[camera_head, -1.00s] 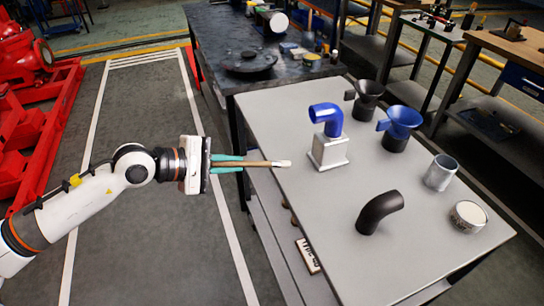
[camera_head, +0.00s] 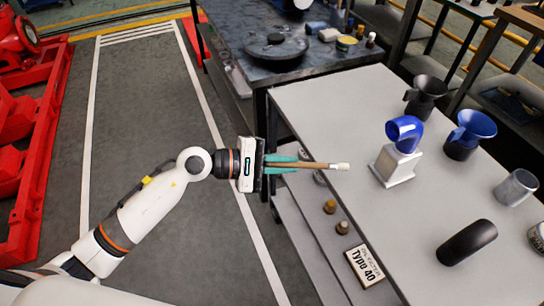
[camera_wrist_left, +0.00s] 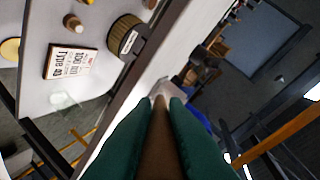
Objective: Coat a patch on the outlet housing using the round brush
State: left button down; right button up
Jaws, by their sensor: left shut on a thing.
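My left gripper (camera_head: 283,164) is shut on the wooden handle of the round brush (camera_head: 318,165). The brush lies level and its pale bristle tip points right, above the near left edge of the grey table. In the left wrist view the brown brush handle (camera_wrist_left: 162,145) runs between the green fingers. The outlet housing, a blue elbow pipe (camera_head: 404,131) on a pale square block (camera_head: 395,165), stands on the table to the right of the bristles, apart from them. My right gripper is not in view.
A lower shelf holds a box marked Type 40 (camera_head: 364,265) and small bottles. A dark workbench (camera_head: 240,50) is behind.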

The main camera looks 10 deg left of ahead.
pick_arm(q)
jog(key=d, duration=0.1)
jog(key=w, duration=0.1)
jog(key=d+p, duration=0.1)
jog(key=shift+w+d+r, duration=0.15)
jog(key=shift+w+d, duration=0.1)
jog(key=shift+d, duration=0.1)
jog(key=shift+w+d, duration=0.75)
jog(key=shift+d, duration=0.15)
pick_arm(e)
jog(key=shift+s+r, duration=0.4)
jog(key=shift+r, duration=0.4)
pick_arm(q)
jog(key=shift+d, duration=0.1)
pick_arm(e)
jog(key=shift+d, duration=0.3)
pick_arm(q)
jog(key=shift+w+d, duration=0.6)
jog(key=shift+d, duration=0.15)
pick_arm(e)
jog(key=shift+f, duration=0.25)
pick_arm(q)
jog(key=shift+s, duration=0.15)
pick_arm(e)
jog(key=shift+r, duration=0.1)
